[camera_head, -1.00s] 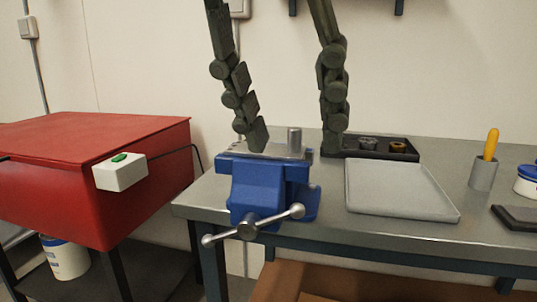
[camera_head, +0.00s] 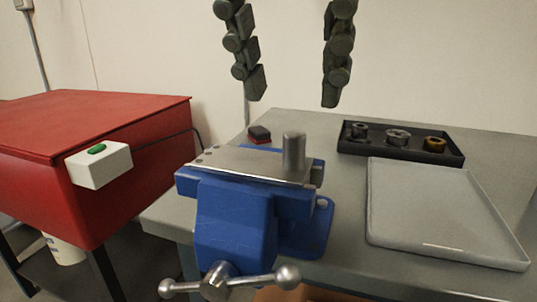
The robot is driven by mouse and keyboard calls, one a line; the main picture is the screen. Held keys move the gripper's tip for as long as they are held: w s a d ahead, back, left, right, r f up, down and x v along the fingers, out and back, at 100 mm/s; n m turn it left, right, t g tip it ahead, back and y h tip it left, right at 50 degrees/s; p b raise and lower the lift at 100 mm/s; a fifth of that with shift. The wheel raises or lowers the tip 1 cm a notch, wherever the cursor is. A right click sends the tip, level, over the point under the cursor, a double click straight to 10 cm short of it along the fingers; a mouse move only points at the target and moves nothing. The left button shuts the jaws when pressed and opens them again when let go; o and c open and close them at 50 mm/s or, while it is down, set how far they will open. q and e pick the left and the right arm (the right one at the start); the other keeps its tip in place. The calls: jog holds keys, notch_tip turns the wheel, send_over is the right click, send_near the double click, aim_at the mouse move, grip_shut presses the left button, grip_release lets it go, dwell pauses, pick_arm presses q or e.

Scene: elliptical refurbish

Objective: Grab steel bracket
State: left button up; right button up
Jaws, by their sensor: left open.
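The steel bracket appears to be the flat grey plate (camera_head: 245,164) on top of the blue vise (camera_head: 236,222). It has small holes at its left end, and an upright steel cylinder (camera_head: 293,152) stands at its right end. I cannot tell whether the cylinder is part of it. My left gripper (camera_head: 294,99) hangs from the top edge with its two dark jointed fingers wide apart and nothing between them. Its fingertips show above and behind the vise, clear of the plate. My right gripper is not in view.
A black tray (camera_head: 347,147) with several round parts sits behind a shallow grey tray (camera_head: 380,237) on the right. A small black and red block (camera_head: 259,134) lies behind the vise. A red cabinet (camera_head: 130,112) with a white button box (camera_head: 100,167) stands left.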

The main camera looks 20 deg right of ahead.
aim_at(294, 134)
pick_arm(q)
jog(key=shift+w+f, duration=0.15)
jog(key=shift+f, duration=0.25)
jog(key=x, duration=0.6)
jog(key=shift+w+f+p, duration=0.1)
jog(key=shift+p, duration=0.3)
jog(key=shift+d+f, duration=0.1)
jog(key=shift+f, duration=0.1)
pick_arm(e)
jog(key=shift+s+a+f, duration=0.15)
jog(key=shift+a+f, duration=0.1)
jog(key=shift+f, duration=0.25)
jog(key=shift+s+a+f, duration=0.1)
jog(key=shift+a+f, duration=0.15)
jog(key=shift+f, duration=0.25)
pick_arm(q)
jog(key=shift+c, duration=0.6)
jog(key=c, duration=0.7)
jog(key=shift+w, duration=0.1)
grip_shut()
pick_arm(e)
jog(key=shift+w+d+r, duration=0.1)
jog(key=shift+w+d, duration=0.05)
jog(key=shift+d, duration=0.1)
